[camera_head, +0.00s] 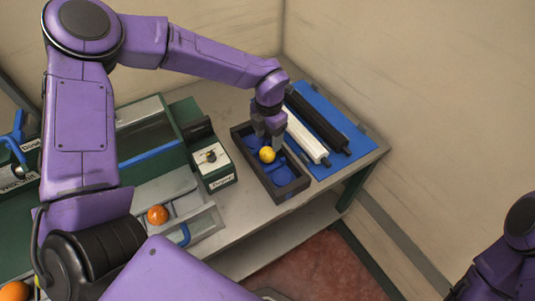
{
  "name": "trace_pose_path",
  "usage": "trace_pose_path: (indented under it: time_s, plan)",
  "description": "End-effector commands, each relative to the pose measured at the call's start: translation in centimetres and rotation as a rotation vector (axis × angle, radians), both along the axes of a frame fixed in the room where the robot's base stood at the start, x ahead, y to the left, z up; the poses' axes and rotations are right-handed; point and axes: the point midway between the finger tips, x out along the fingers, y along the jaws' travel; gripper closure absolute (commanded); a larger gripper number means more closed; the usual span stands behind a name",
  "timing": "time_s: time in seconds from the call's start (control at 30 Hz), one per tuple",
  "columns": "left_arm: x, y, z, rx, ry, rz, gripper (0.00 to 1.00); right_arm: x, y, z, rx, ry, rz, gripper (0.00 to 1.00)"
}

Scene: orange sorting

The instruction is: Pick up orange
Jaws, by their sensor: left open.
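A yellow-orange fruit (267,154) lies in the dark tray (292,189) with blue inside, right below my left gripper (268,142). My left gripper points down over the tray, its jaws open close to this fruit; I cannot tell whether they touch it. A darker orange (157,215) sits in the light grey metal holder on the left. Another orange (14,291) shows partly at the bottom left edge. My right arm shows at the lower right, but its gripper is out of view.
A blue mat (312,112) with a black roller (318,121) and a white roller (306,137) lies right of the tray. A green box (213,167) with a label stands left of the tray. Walls close off the back and right. The front table surface (245,222) is bare.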

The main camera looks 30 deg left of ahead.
Motion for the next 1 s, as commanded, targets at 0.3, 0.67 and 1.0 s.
trace_pose_path:
  time_s: [0.3,0.67,1.0]
  plan:
    - [-0.3,0.2,-4.7,0.002,0.002,-0.001,0.35,0.0,0.0,2.1,0.0,0.0,0.0,0.57]
    - [-0.2,0.3,-5.9,-0.001,-0.002,0.0,0.51,0.0,0.0,2.1,0.0,0.0,0.0,0.57]
    - [-0.2,0.2,-5.8,-0.001,-0.002,0.0,0.74,0.0,0.0,2.1,0.0,0.0,0.0,0.57]
